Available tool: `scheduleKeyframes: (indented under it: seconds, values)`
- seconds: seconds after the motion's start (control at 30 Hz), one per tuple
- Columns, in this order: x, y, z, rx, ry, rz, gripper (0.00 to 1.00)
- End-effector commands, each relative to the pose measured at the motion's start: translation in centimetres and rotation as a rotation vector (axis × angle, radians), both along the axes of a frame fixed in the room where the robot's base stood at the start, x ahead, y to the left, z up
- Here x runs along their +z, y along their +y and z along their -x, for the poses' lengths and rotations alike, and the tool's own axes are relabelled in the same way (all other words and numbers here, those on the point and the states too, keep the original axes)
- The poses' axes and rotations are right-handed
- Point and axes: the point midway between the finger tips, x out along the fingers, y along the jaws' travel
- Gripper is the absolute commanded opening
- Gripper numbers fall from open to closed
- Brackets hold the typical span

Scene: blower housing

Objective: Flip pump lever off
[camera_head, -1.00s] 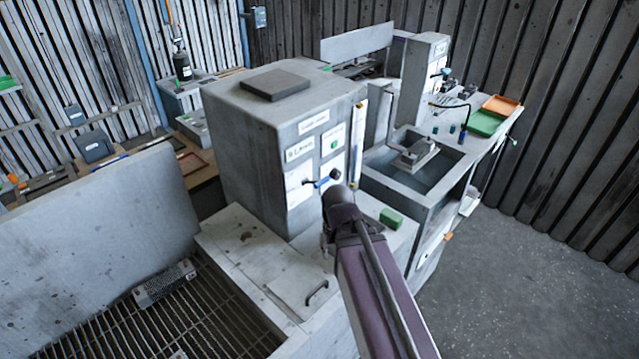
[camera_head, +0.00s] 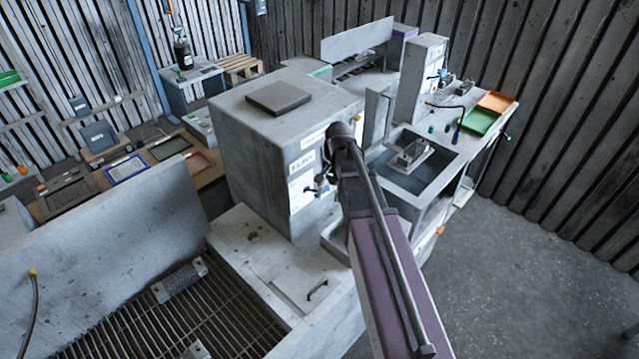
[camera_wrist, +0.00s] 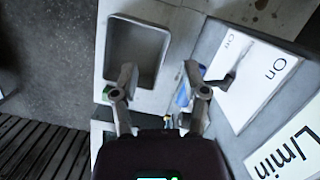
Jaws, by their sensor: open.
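The grey pump housing (camera_head: 262,135) stands at the centre of the head view, with labels on its front. In the wrist view a white plate marked On and Off (camera_wrist: 262,78) is at the right. A dark lever part (camera_wrist: 222,83) shows against this plate. A blue piece (camera_wrist: 182,94) shows beside my right finger; its link to the dark part is hidden by that finger. My gripper (camera_wrist: 157,70) is open, its fingers apart, with the right finger close to the lever. I cannot tell whether they touch. In the head view my arm covers part of the housing front.
A sink basin (camera_head: 437,185) and the green tray (camera_head: 479,120) and orange tray (camera_head: 496,101) are on the counter at right. A grating (camera_head: 190,310) lies at front left. The floor at right is clear.

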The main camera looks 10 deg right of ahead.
Motion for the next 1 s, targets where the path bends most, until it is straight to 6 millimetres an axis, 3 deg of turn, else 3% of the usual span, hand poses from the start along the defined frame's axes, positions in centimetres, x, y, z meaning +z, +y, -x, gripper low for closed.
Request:
scheduleKeyframes:
  seconds: [0.03,0.43,0.63,1.0]
  values:
    - [1.8,-0.2,-1.3,-0.032,0.015,-0.005,0.58]
    - [7.8,-1.5,-6.2,-0.273,0.136,-0.029,0.58]
    - [9.0,-1.8,-7.3,-0.33,0.17,-0.033,0.58]
    - [9.1,-1.9,-7.4,-0.344,0.176,-0.033,0.58]
